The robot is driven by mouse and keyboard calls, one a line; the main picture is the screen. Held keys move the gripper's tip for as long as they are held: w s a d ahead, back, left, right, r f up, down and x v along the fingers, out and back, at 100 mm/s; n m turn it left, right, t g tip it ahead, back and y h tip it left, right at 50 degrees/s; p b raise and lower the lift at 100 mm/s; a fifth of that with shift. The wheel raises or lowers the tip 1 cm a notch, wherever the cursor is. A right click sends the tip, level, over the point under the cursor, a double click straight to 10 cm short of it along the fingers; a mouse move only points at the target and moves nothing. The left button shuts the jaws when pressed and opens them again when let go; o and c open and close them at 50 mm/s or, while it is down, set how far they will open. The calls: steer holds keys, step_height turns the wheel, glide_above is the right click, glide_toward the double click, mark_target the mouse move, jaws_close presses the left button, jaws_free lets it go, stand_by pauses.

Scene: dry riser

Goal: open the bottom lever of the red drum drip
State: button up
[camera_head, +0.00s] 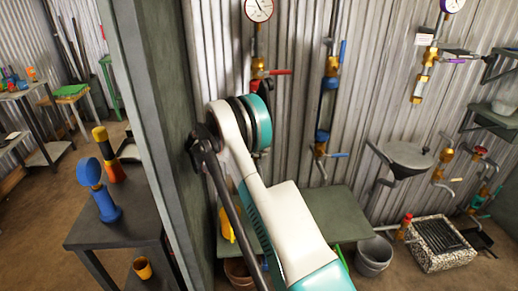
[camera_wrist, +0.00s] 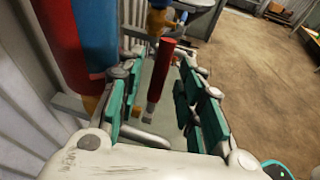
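In the wrist view, my gripper (camera_wrist: 163,62) is open, with teal-padded fingers on both sides. A red bar, which looks like a lever handle (camera_wrist: 161,68), lies lengthwise in the gap between the fingers, with a grey lower end. I cannot tell whether either finger touches it. A large red cylinder (camera_wrist: 60,40), perhaps the red drum, stands at the upper left. A brass fitting (camera_wrist: 91,103) shows at its lower end, partly hidden by the fingers. In the head view my arm covers this area, and the gripper's fingers cannot be made out.
A blue cylinder (camera_wrist: 95,35) stands right beside the red one. A brass valve (camera_wrist: 157,20) is just beyond the fingertips. In the head view, a red-handled valve (camera_head: 279,72), a green table (camera_head: 338,212) and a grey bucket (camera_head: 373,258) are near my arm. Open floor lies at right.

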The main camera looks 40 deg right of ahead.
steer(key=shift+r, duration=0.15)
step_height(320, 180, up, 10)
stand_by(0.6)
stand_by(0.4)
steer(key=s+a+r+m+t+y, duration=0.2)
steer(key=s+a+r+t+y, duration=0.15)
steer(key=s+a, duration=0.3)
steer(key=s+a+r+m+t+y, duration=0.3)
steer(key=s+a+r, duration=0.25)
steer(key=a, duration=0.25)
steer(key=s+a+f+m+t+y, duration=0.2)
steer(key=s+a+f+m+y, duration=0.1)
steer(key=s+a, duration=0.7)
steer(key=s+a+f+m+t+y, duration=0.3)
steer(key=s+a+m+y, duration=0.1)
steer(key=s+a, duration=0.5)
steer(key=shift+s+a+m, duration=0.35)
steer(key=shift+s+m, duration=0.45)
steer(key=shift+s, duration=0.2)
